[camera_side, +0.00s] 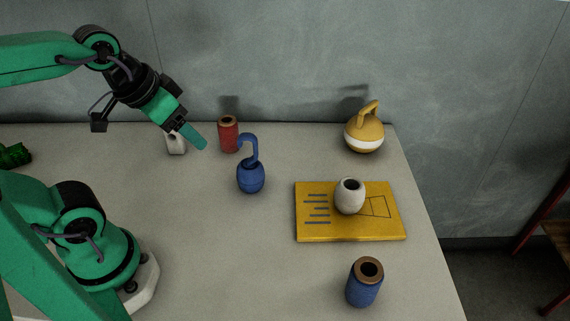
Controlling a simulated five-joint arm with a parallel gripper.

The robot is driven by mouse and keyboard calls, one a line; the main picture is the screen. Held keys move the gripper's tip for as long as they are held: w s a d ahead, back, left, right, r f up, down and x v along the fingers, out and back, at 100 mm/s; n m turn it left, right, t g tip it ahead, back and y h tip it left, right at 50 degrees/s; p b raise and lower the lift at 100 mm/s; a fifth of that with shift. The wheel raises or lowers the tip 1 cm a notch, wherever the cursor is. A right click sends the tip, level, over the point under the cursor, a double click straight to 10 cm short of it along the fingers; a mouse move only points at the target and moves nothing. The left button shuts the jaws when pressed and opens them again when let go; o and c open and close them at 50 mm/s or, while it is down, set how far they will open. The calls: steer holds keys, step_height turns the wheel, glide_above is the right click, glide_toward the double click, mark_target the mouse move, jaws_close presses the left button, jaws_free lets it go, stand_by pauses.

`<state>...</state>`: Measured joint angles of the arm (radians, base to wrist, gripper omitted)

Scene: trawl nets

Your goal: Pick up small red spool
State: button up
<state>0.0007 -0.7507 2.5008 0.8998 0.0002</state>
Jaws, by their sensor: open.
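A small red spool (228,136) with a brown top stands upright near the back of the table, left of the middle. My gripper (194,143) is above the table at the upper left, tilted down to the right. Its green finger ends a little left of the red spool and looks apart from it. Only one finger shows clearly. The gripper is open and I see nothing held in it.
A white object (176,143) stands just behind my gripper. A blue hooked float (250,177) stands in front of the spool. A yellow book (312,230) bears a white pot (350,197). A yellow float (364,136) and blue spool (363,287) stand right. The centre front is clear.

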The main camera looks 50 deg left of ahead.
steer(key=shift+o, duration=0.2)
steer(key=shift+o, duration=1.1)
steer(key=shift+w, duration=0.1)
steer(key=n+g, duration=0.6)
steer(key=n, duration=0.1)
glide_toward(227, 118)
step_height(227, 118, down, 6)
steer(key=s+d, duration=0.1)
steer(key=shift+d+f, duration=0.2)
steer(key=shift+f, duration=1.2)
